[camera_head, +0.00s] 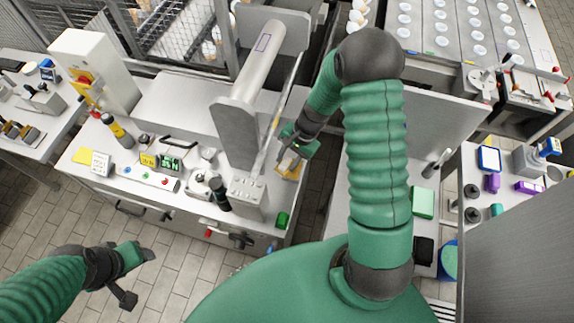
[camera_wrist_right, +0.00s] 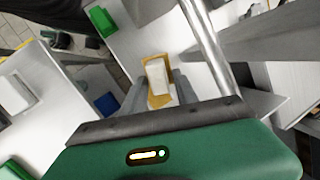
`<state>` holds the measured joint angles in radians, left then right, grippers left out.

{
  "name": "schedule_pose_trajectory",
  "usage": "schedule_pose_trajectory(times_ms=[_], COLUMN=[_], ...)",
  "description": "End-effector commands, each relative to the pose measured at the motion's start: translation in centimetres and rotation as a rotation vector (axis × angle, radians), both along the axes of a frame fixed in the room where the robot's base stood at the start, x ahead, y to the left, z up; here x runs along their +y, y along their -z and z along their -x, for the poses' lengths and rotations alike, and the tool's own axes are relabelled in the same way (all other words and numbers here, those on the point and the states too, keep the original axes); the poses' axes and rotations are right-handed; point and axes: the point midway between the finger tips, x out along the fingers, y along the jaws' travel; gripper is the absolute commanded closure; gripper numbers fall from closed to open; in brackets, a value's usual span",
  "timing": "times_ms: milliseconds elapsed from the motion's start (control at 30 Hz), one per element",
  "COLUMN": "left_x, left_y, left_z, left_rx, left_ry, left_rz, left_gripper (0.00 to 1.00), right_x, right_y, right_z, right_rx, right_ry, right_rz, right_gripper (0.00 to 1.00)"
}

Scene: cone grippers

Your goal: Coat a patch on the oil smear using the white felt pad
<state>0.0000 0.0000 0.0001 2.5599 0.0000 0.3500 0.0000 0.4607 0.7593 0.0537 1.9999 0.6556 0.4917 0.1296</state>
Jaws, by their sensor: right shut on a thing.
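The white felt pad (camera_wrist_right: 157,77) is a small white block between the fingers of my right gripper (camera_wrist_right: 158,92) in the right wrist view. An amber patch, which looks like the oil smear (camera_wrist_right: 152,59), shows around the pad; it also shows in the head view (camera_head: 291,172) at the right end of the middle bench. My right gripper (camera_head: 288,158) is shut on the pad there, over the patch. I cannot tell whether the pad touches it. My left gripper (camera_head: 142,278) is open and empty over the floor at the lower left.
A large grey roller (camera_head: 259,62) with end plates stands beside my right gripper. A grey box (camera_head: 247,196) and a green block (camera_head: 282,220) are near it on the middle bench (camera_head: 160,203). A right bench holds a pale green block (camera_head: 423,203). Tiled floor is clear at lower left.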

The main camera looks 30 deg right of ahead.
Motion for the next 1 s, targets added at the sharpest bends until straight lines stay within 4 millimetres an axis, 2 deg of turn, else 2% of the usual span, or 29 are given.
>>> schedule_pose_trajectory(times_ms=[33, 267, 400, 600, 767, 1000], left_x=[0.0, 0.0, 0.0, 0.0, 0.0, 0.0], left_y=[-0.9, -3.1, -4.3, -5.2, -5.2, -4.0], left_z=[0.0, 0.0, 0.0, 0.0, 0.0, 0.0], left_rx=[0.000, 0.000, 0.000, 0.000, 0.000, 0.000], left_ry=[0.000, 0.000, 0.000, 0.000, 0.000, 0.000], left_rz=[0.000, 0.000, 0.000, 0.000, 0.000, 0.000], left_gripper=[0.43, 0.43, 0.43, 0.43, 0.43, 0.43], right_x=[-0.7, -4.0, -7.3, -10.8, -11.8, -11.1], right_y=[-0.8, -3.5, -6.2, -8.9, -9.5, -8.2], right_z=[-0.6, -4.0, -6.2, -7.8, -8.2, -9.0], right_rx=[-0.014, -0.106, -0.177, -0.245, -0.264, -0.264], right_ry=[0.040, 0.226, 0.351, 0.462, 0.491, 0.492], right_rz=[-0.034, -0.204, -0.294, -0.359, -0.375, -0.374], right_gripper=[0.97, 0.97, 0.97, 0.97, 0.97, 0.97])
